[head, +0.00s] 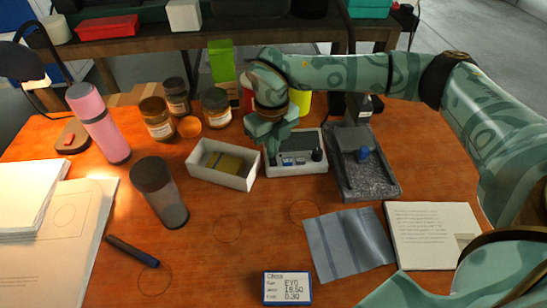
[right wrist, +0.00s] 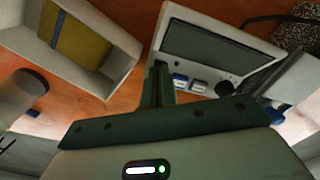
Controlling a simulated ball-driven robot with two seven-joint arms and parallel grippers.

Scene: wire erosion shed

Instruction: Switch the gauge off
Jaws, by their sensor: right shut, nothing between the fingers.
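The thing that looks like the gauge is a pale box (head: 323,164) with a grey screen, blue-marked buttons and a black knob, in the middle of the table. In the right wrist view the gauge (right wrist: 262,40) shows its dark screen and two blue-and-white buttons (right wrist: 190,83). My right gripper (head: 272,152) is shut and empty over the gauge's left end. In the right wrist view its fingertips (right wrist: 160,72) are close to the left of the buttons; I cannot tell whether they touch. The arm hides part of the gauge. My left gripper is not in view.
An open white box (head: 195,170) with a yellow block stands close left of the gauge. A granite stand (head: 372,185) with a blue knob is close right. Jars (head: 157,118), a pink bottle (head: 98,122) and a grey bottle (head: 160,192) stand left.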

